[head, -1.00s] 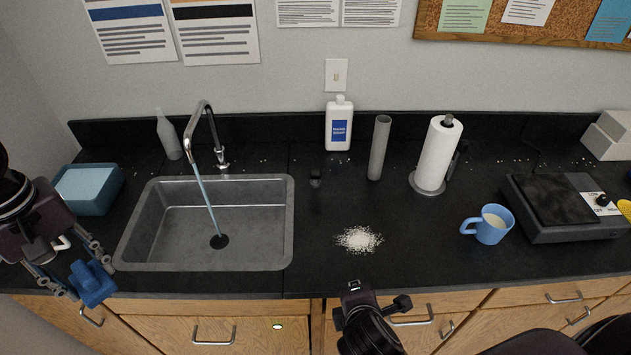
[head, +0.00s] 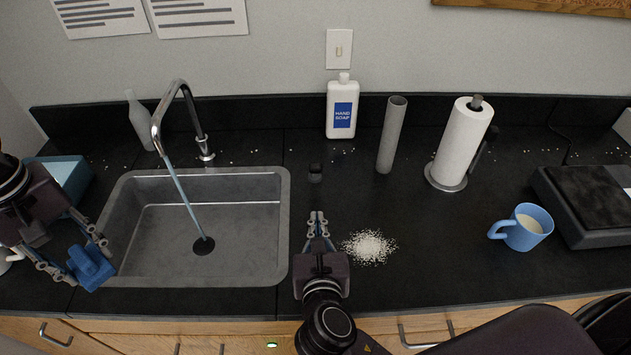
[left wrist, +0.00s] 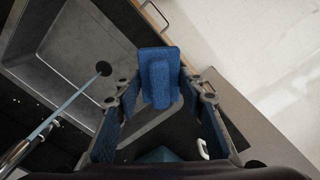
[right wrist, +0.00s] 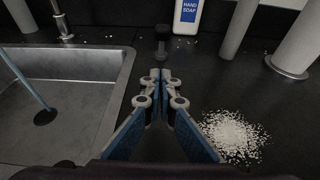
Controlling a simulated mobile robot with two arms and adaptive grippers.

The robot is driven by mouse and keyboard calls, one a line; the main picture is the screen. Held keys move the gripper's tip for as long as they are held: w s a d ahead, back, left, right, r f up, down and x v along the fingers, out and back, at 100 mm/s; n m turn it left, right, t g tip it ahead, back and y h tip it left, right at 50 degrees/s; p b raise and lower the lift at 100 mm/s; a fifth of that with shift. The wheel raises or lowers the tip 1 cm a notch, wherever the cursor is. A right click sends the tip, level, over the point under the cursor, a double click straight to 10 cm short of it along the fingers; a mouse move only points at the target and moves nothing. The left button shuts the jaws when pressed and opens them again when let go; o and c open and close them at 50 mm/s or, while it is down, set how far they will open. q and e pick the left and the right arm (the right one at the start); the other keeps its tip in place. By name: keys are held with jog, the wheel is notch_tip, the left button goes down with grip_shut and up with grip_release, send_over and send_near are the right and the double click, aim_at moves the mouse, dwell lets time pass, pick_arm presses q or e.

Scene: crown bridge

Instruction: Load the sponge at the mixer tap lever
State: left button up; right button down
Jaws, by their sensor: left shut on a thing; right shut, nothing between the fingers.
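The blue sponge (head: 92,268), a block with a raised ridge, is held by my left gripper (head: 88,258) near the sink's left front corner. It also shows between the fingers in the left wrist view (left wrist: 160,80). The mixer tap (head: 183,105) arches over the sink, and a stream runs from its spout to the drain. The small fitting at its base (head: 205,153) is too small to make out clearly as a lever. My right gripper (head: 318,216) is shut and empty over the counter, right of the sink; its fingertips meet in the right wrist view (right wrist: 161,76).
The sink (head: 283,230) lies between my grippers. White grains (head: 369,247) are spilled right of my right gripper. A small black object (head: 315,172), soap bottle (head: 342,108), grey cylinder (head: 391,135) and paper roll (head: 460,142) stand behind. A blue mug (head: 522,228) is right; a blue tub (head: 72,172) left.

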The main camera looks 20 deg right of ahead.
aim_at(315, 172)
pick_arm(q)
jog(key=shift+w+d+r+p, duration=0.1)
jog(key=shift+w+r+p, duration=0.25)
jog(key=shift+r+p, duration=0.2)
pick_arm(e)
jog(key=x, duration=0.8)
jog(key=shift+r, duration=0.1)
pick_arm(q)
jog(key=shift+r+p, duration=0.55)
jog(key=shift+r, duration=0.05)
pick_arm(e)
jog(key=shift+w+d+r, duration=0.2)
jog(key=shift+w, duration=0.4)
jog(key=shift+w+d+r, duration=0.2)
jog(key=shift+w+r, duration=0.05)
jog(key=shift+w, duration=0.4)
pick_arm(q)
jog(key=shift+s+r, duration=0.2)
jog(key=shift+r, duration=0.1)
pick_arm(e)
jog(key=shift+w+d+r, duration=0.15)
jog(key=shift+w+r, duration=0.15)
jog(key=shift+w, duration=0.25)
pick_arm(q)
jog(key=shift+w, duration=0.1)
pick_arm(e)
jog(key=shift+w+d, duration=0.1)
jog(key=shift+w, duration=0.15)
pick_arm(q)
jog(key=shift+p, duration=0.3)
